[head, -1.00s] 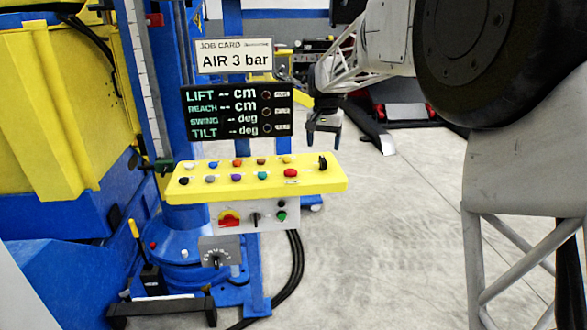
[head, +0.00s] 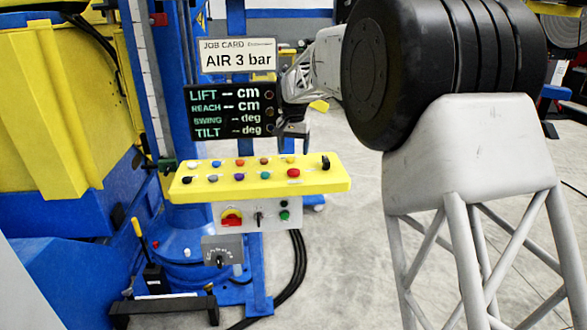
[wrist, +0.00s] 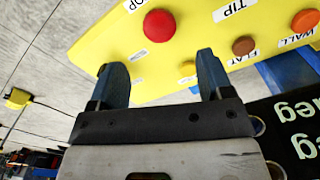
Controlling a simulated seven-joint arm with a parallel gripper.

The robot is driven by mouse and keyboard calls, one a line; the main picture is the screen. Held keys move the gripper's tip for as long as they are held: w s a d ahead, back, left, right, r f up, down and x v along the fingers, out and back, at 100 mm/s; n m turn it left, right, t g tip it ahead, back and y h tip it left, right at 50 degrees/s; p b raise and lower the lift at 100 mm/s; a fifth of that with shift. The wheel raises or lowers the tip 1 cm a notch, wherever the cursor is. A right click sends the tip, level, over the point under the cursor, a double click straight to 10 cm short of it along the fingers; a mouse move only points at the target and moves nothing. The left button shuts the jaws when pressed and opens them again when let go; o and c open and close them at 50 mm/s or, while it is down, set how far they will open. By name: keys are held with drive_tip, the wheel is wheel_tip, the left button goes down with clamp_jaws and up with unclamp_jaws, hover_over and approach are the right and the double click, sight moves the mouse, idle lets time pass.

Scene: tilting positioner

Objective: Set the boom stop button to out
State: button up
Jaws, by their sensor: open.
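The red mushroom button (head: 293,172), apparently the boom stop, sits at the right of the yellow control panel's (head: 340,184) front row. In the wrist view the red button (wrist: 160,25) lies beyond my fingertips, by a label partly cut off, ending in "OP". I cannot tell whether it is in or out. My gripper (head: 292,132) is behind the panel's right part, beside the display. In the wrist view my gripper (wrist: 160,62) is open and empty, its blue fingers apart, with the red button roughly between their lines. No contact with it shows.
A yellow button (wrist: 188,66) and a brown button (wrist: 243,46) lie near the right finger. A black switch (head: 325,162) stands at the panel's right end. The display (head: 230,110) stands close behind the panel.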

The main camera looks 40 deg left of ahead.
sight(294, 171)
drive_tip(key=shift+f, duration=3.8)
drive_tip(key=shift+c, duration=0.3)
